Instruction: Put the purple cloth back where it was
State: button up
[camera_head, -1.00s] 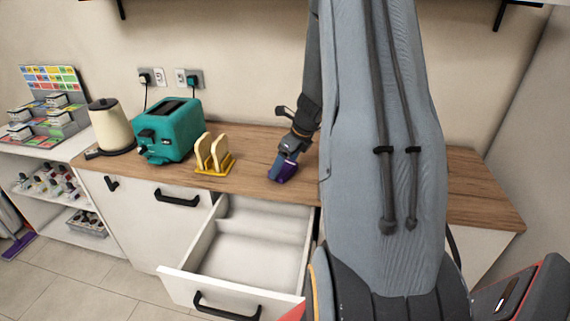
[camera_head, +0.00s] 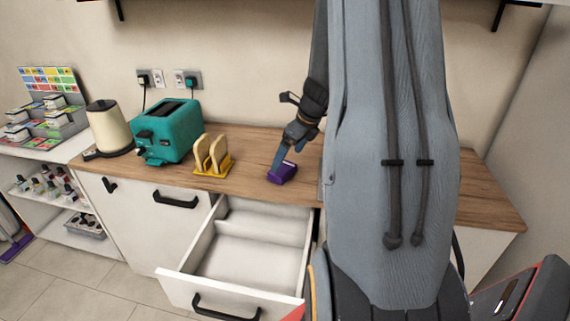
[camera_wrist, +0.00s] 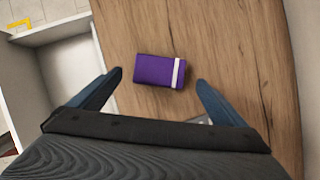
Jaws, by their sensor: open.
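The purple cloth (camera_head: 283,173) is a small folded bundle with a white stripe near one end. It lies on the wooden counter, behind the open drawer and right of the toast rack. In the wrist view the cloth (camera_wrist: 158,71) rests flat on the wood between and beyond my two fingertips, touching neither. My gripper (camera_wrist: 158,78) is open and empty. In the head view my gripper (camera_head: 277,160) is just above and beside the cloth; one finger shows clearly, and my arm hides the counter to the right.
The open white drawer (camera_head: 258,254) sticks out below the counter (camera_head: 245,180) and looks empty, with a divider inside. A yellow toast rack (camera_head: 212,169) holding toast, a teal toaster (camera_head: 168,132) and a cream kettle (camera_head: 108,127) stand to the left. Shelves with small goods are at far left.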

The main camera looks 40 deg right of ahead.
jog(key=a+v, duration=0.1)
jog(key=v, duration=0.5)
jog(key=s+a+f+n+g, duration=0.1)
jog(key=s+a+n, duration=0.4)
jog(key=a+n, duration=0.4)
jog(key=s+a+f+n+g+h, duration=0.1)
jog(key=s+a+n, duration=0.4)
jog(key=a+n, duration=0.4)
jog(key=s+a+f+n+g, duration=0.1)
jog(key=s+a+n, duration=0.4)
jog(key=a+n, duration=0.5)
jog(key=shift+n+b, duration=0.35)
jog(key=shift+n, duration=1.75)
